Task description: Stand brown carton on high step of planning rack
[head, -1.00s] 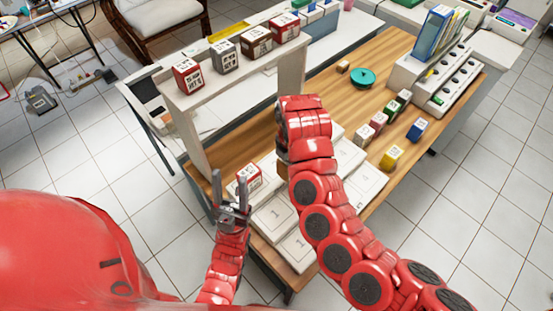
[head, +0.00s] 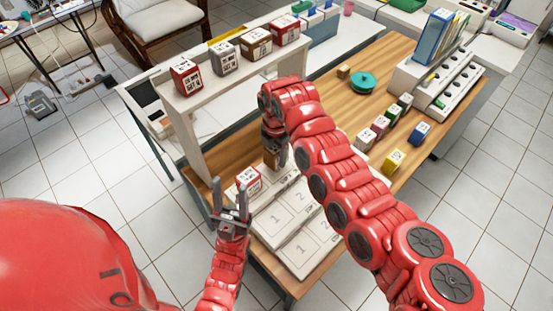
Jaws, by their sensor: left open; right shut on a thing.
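A brown carton (head: 271,159) hangs below my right gripper (head: 273,142), which is shut on it and hides its upper part. The planning rack (head: 302,246) is a white stepped stand with numbered places on the wooden table. The carton is over or at the rack's high step, beside a red-and-white carton (head: 248,181) standing at that step's left end. I cannot tell whether the brown carton touches the step. My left gripper (head: 232,192) is open and empty, in front of the red-and-white carton.
A white raised shelf (head: 210,84) behind the rack bears several cartons, among them another brown one (head: 256,44). Small coloured boxes (head: 393,159), a teal round thing (head: 362,80) and a white holder with folders (head: 440,75) occupy the table's right part.

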